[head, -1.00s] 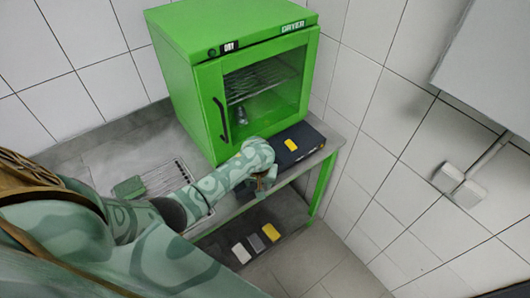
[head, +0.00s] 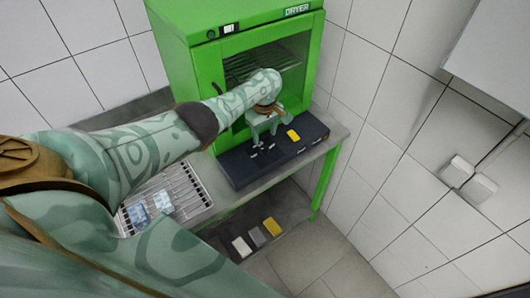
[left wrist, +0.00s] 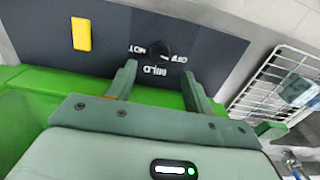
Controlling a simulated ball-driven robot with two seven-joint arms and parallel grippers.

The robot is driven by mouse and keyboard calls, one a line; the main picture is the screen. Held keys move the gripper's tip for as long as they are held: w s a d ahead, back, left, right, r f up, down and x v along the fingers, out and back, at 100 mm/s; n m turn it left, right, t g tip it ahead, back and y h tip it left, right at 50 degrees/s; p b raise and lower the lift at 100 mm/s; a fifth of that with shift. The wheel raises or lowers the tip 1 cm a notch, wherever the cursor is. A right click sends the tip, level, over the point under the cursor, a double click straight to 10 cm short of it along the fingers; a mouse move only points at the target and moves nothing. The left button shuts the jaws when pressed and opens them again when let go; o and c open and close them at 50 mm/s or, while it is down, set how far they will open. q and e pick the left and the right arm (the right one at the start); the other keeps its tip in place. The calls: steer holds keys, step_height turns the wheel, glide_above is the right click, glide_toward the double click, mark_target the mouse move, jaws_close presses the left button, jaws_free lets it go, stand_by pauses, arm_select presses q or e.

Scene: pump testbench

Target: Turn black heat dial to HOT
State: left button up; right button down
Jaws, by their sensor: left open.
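The black heat dial (left wrist: 158,49) sits on the dark control panel (left wrist: 210,45), with an upside-down HOT label to its left in the left wrist view, MILD below it and a third label to its right. Which label the dial points at is too small to tell. My left gripper (left wrist: 160,72) is open and empty, its two fingers spread either side of the MILD label, close to the dial. In the head view my left gripper (head: 265,135) is above the dark panel (head: 240,172), in front of the dryer; the dial is not clear there.
The green dryer (head: 182,60) stands behind the panel. A yellow block (head: 293,135) lies on the panel. A wire rack (head: 190,190) with pale blue items stands at left. White, grey and yellow (head: 271,226) blocks sit on the lower shelf.

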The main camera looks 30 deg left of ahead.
mark_target(265, 148)
arm_select(q)
step_height(265, 148, down, 7)
steer(key=b, duration=0.3)
steer(key=shift+r+b, duration=0.2)
steer(key=shift+b, duration=0.2)
arm_select(e)
step_height(265, 148, down, 5)
steer(key=shift+s+a+f, duration=0.1)
steer(key=shift+s, duration=0.05)
arm_select(q)
steer(key=c, duration=1)
